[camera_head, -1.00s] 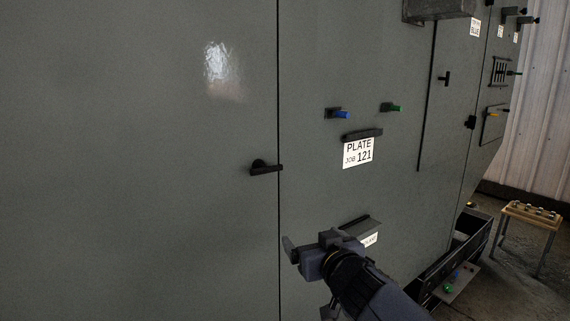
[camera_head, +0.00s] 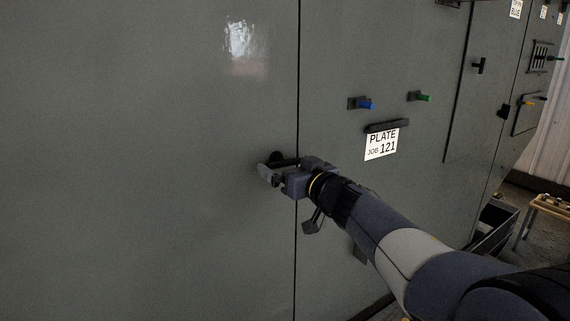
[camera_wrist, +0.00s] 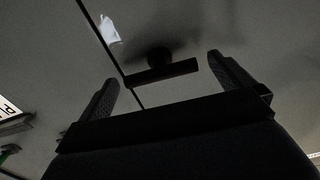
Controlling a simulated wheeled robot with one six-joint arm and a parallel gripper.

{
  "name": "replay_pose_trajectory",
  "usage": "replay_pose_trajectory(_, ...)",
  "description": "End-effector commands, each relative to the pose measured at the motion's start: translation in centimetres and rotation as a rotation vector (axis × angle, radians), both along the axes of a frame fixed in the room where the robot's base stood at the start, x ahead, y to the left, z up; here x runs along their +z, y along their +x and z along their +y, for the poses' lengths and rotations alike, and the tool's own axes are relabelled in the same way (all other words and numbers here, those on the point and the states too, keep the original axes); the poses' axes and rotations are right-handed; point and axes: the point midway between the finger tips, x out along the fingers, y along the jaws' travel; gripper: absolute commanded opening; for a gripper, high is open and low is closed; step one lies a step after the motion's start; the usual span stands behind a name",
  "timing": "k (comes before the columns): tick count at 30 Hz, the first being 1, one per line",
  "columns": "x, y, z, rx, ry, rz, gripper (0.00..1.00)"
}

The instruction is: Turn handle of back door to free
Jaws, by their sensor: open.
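The back door's handle is a black lever (camera_head: 285,162) on a round hub, lying about level across the seam at the door's right edge in the head view. In the wrist view the handle (camera_wrist: 162,72) shows between and just beyond the two fingertips. My gripper (camera_head: 270,176) is open at the handle, partly covering it in the head view. In the wrist view my gripper (camera_wrist: 162,75) has its fingers spread on either side of the lever. I cannot tell whether a finger touches it. The grey door (camera_head: 150,180) looks flush with the panel.
Right of the seam are a blue knob (camera_head: 366,104), a green knob (camera_head: 424,97) and a black ledge above a plate label (camera_head: 381,144). A dark open bin (camera_head: 493,226) and a small wooden stand (camera_head: 550,207) are at the lower right.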

Motion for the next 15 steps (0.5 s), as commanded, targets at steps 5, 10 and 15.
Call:
replay_pose_trajectory(5,0.0,1.4,0.9,0.000,0.001,-0.001,1.00)
replay_pose_trajectory(10,0.0,1.8,1.2,-0.001,0.001,0.001,1.00)
replay_pose_trajectory(15,0.0,1.8,1.2,-0.001,0.000,0.000,1.00)
